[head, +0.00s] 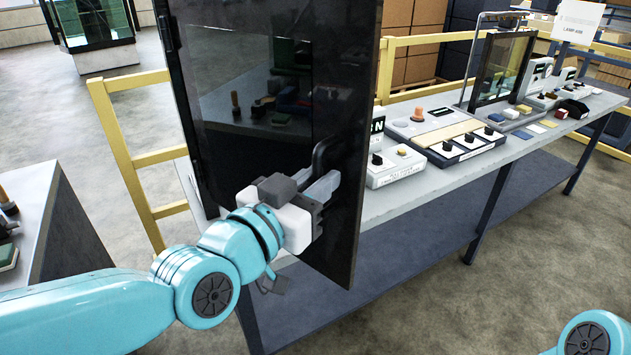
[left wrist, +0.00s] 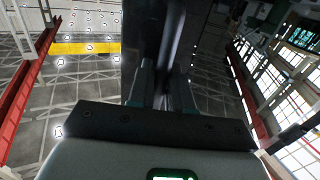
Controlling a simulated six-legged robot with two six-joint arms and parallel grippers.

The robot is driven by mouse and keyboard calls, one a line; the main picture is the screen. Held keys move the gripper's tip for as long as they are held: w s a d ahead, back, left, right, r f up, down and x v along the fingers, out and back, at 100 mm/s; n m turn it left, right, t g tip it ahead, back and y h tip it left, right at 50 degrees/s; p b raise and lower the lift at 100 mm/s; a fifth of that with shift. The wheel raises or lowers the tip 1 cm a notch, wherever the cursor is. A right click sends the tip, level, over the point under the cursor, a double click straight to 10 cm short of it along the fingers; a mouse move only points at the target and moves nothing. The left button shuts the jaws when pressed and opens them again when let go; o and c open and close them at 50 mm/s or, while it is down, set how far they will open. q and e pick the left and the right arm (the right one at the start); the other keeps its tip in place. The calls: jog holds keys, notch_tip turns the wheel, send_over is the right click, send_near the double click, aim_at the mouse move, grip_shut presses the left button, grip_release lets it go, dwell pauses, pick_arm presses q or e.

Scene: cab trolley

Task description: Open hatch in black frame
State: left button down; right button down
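The hatch (head: 346,235) is a tall dark panel with a glossy window, standing upright close in front of me in the head view. Its black handle (head: 321,153) is near the right edge, and a hinge-like piece shows at the upper left edge. A separate surrounding frame cannot be made out clearly. My left gripper (head: 322,187) is at the handle, with its fingers on either side of it. In the left wrist view the fingers (left wrist: 165,88) close around a dark upright bar. My right gripper is out of view; only part of that arm shows at lower right.
A long grey bench (head: 395,205) behind the hatch carries control boxes (head: 448,132) and a dark-framed glass panel (head: 500,68). A yellow rail (head: 126,160) runs behind. Another table (head: 45,215) stands at left. Open floor lies at front right.

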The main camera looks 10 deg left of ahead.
pick_arm(q)
jog(key=c, duration=1.2)
grip_release()
jog(key=shift+r, duration=0.15)
jog(key=v, duration=1.6)
jog(key=shift+s+a, duration=0.1)
